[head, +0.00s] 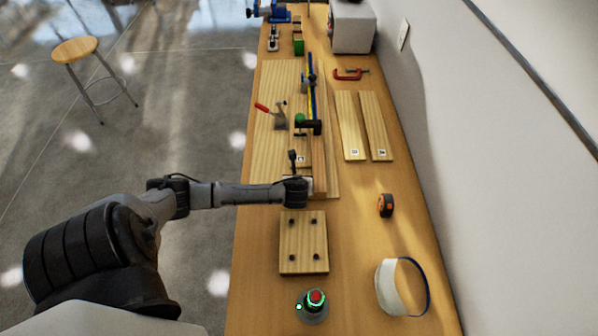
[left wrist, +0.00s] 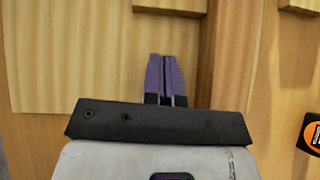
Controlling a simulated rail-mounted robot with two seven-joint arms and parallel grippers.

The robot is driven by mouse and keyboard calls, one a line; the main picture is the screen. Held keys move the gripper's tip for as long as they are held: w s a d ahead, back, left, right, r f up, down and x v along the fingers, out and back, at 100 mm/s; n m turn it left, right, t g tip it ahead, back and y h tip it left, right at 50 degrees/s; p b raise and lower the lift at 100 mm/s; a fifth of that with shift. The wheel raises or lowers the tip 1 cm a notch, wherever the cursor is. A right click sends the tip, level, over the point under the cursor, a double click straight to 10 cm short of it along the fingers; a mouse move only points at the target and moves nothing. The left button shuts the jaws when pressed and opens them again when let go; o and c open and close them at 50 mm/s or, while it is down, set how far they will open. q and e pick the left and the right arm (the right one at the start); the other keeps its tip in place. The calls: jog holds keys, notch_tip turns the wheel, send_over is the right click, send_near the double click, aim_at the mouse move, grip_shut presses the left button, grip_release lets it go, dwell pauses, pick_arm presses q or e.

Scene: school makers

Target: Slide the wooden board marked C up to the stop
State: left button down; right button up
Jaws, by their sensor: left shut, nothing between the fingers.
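A narrow wooden board with a small white label (head: 302,158) lies lengthwise on the jig's base plate (head: 263,160), along the left side of a wooden fence (head: 319,165). Its letter is too small to read. A black block with a green knob (head: 309,127), seemingly the stop, sits across the fence farther up. My left gripper (head: 303,184) is low over the near end of the jig. In the left wrist view its purple fingers (left wrist: 164,76) are shut and empty. A wooden end (left wrist: 170,5), apparently the board's, shows just beyond the fingertips, apart from them in the picture.
A red-handled clamp (head: 270,111) stands left of the board. Two labelled boards (head: 350,125) (head: 376,125) lie to the right, with a red C-clamp (head: 350,74) behind. A tape measure (head: 385,205), drilled plate (head: 303,256) and button (head: 314,304) are nearer.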

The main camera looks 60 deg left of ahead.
aim_at(300, 165)
pick_arm(q)
jog(key=w+a, duration=0.1)
jog(key=w+a+f, duration=0.1)
jog(key=a, duration=0.1)
jog(key=shift+w+a+b, duration=0.1)
jog(key=shift+b, duration=0.2)
jog(key=shift+w+a, duration=0.2)
jog(key=shift+a, duration=0.15)
jog(key=shift+r, duration=0.1)
jog(key=shift+w+a+r+p, duration=0.15)
jog(key=shift+w+a+p, duration=0.2)
jog(key=shift+p, duration=0.2)
jog(key=shift+w+a, duration=0.1)
jog(key=shift+a, duration=0.25)
jog(key=shift+w+a, duration=0.1)
jog(key=shift+f, duration=0.2)
jog(key=shift+p, duration=0.3)
